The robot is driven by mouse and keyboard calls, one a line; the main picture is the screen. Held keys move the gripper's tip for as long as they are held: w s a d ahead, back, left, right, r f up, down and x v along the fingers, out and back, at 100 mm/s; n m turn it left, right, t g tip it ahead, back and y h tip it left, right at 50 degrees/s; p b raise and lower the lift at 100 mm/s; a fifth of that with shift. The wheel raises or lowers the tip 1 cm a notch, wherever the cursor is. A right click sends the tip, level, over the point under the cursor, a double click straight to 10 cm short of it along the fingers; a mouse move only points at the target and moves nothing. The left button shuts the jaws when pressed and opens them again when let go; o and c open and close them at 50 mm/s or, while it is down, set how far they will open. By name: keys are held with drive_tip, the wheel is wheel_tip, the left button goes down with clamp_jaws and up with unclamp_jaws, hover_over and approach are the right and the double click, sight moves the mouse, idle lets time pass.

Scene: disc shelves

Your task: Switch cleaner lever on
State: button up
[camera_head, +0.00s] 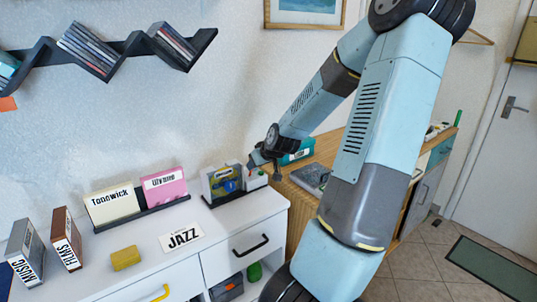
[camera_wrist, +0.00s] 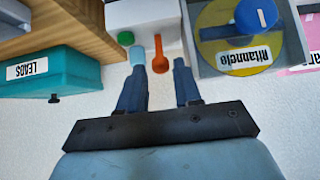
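The cleaner (camera_head: 255,181) is a white and grey box at the right end of the white cabinet top, with a yellow disc (camera_wrist: 213,36) and a blue round knob (camera_wrist: 256,17) in its grey part. In the wrist view its orange lever (camera_wrist: 160,55) sticks out of the white part, beside a green round button (camera_wrist: 125,38). My gripper (camera_wrist: 158,62) is open and empty, with one finger on each side of the lever. I cannot tell whether a finger touches it. In the head view my gripper (camera_head: 256,163) is at the cleaner and largely hides the lever.
A teal LEADS box (camera_wrist: 55,82) stands close by on the wooden counter (camera_head: 283,188). Pink (camera_head: 164,188) and cream (camera_head: 111,205) disc cases stand left of the cleaner. A JAZZ label (camera_head: 181,237) and a yellow sponge (camera_head: 126,258) lie on the cabinet top.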

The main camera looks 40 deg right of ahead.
drive_tip(key=v, duration=1.1)
drive_tip(key=shift+s+r, duration=0.15)
drive_tip(key=shift+s, duration=0.15)
idle(0.6)
idle(0.4)
drive_tip(key=shift+s+a+f+g+h, duration=0.8)
drive_tip(key=shift+s+a+f+g, duration=0.4)
drive_tip(key=shift+a+f+g, duration=2.75)
drive_tip(key=s+a+r+t, duration=0.2)
drive_tip(key=s+a+r, duration=0.5)
drive_tip(key=r, duration=0.3)
drive_tip(key=s+a+r+t+y, duration=0.1)
drive_tip(key=s+a+r+t, duration=0.1)
drive_tip(key=s+a+r, duration=0.4)
drive_tip(key=shift+s+a+r, duration=0.35)
drive_tip(key=shift+s+r, duration=1.65)
drive_tip(key=shift+r, duration=0.1)
drive_tip(key=shift+o, duration=0.2)
drive_tip(key=shift+t, duration=0.25)
